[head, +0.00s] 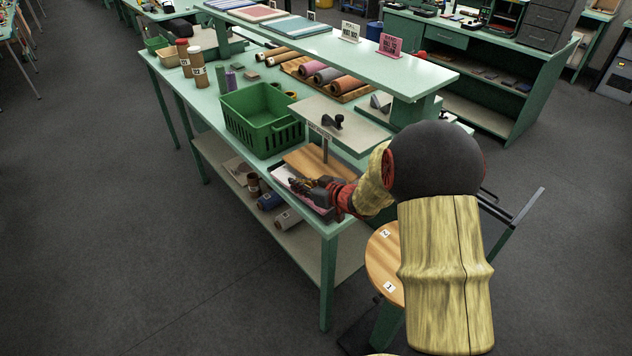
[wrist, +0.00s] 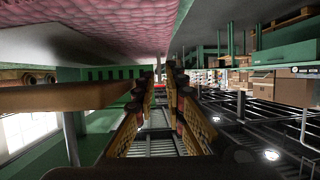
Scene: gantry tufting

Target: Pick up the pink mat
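The pink mat (head: 319,209) lies at the near corner of the green worktable, largely hidden by my gripper in the head view. In the wrist view, which is upside down, the pink mat (wrist: 110,22) fills the upper left as a bumpy pink surface. My gripper (head: 298,186) is low over the mat. In the wrist view its fingers (wrist: 160,82) show a gap with nothing seen between them, alongside the table edge. I cannot tell whether they touch the mat.
A wooden board (head: 313,160) and a sign post stand just behind. A green basket (head: 262,117) is farther left on the worktable (head: 192,118). A raised shelf (head: 350,48) runs along the back. A round wooden stool (head: 384,268) stands by the near corner under my arm.

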